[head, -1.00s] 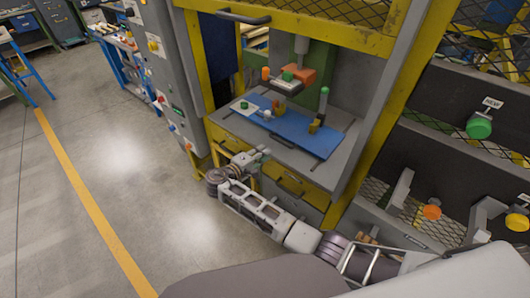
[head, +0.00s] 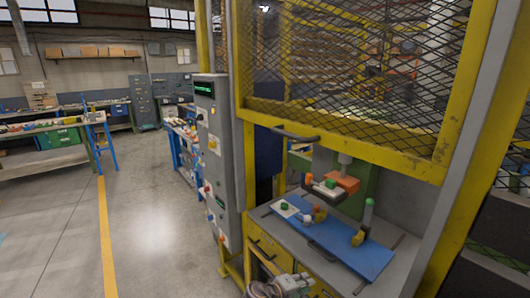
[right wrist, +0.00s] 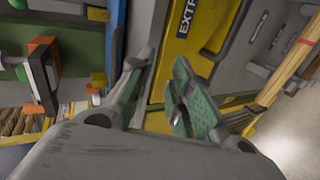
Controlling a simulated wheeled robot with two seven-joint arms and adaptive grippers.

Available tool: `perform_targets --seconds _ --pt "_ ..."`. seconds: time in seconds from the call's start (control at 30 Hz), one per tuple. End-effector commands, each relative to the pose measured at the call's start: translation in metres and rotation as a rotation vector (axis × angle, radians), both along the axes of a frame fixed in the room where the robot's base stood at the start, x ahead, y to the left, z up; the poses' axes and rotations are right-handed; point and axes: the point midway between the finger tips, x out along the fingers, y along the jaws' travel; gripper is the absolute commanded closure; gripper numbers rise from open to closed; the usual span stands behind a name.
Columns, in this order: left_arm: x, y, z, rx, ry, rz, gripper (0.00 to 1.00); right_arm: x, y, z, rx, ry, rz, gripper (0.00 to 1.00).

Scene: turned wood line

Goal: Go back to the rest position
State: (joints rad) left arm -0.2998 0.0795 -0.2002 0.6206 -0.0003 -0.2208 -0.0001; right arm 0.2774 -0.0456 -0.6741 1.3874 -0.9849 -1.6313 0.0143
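My right gripper (head: 298,281) shows at the bottom edge of the head view, low in front of the yellow-framed press cell. In the right wrist view my right gripper (right wrist: 160,68) has its two green-padded fingers apart, with nothing between them. My left gripper is not in view. The blue mat (head: 352,258) lies on the cell's grey table (head: 293,241), beyond and above the right gripper. A green piece (head: 284,206) sits on a white plate at its left end. A yellow piece (head: 357,239) and an upright green-topped post (head: 368,212) stand toward the right.
The yellow frame (head: 447,220) and mesh guard (head: 350,75) enclose the cell. A grey control cabinet (head: 222,150) stands left of it. The concrete floor (head: 150,240) at left is clear.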

Motion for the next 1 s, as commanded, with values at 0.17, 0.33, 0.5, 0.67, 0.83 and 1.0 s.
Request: perform_targets --seconds 0.17,0.33,0.5,0.67,0.83,1.0 --pt "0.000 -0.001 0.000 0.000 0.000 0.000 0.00 -0.033 -0.012 -0.027 0.157 0.066 -0.037 0.79" --pt "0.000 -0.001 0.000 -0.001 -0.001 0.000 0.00 -0.064 -0.022 -0.045 0.298 0.116 -0.073 0.79" --pt "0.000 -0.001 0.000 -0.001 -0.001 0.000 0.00 -0.095 -0.033 -0.057 0.432 0.155 -0.108 0.79" --pt "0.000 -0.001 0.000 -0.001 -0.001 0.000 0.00 -0.123 -0.043 -0.062 0.550 0.182 -0.139 0.79" --pt "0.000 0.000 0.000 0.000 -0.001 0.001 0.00 -0.153 -0.053 -0.062 0.667 0.200 -0.167 0.79" --pt "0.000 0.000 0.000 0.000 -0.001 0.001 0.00 -0.181 -0.063 -0.056 0.776 0.208 -0.188 0.79"
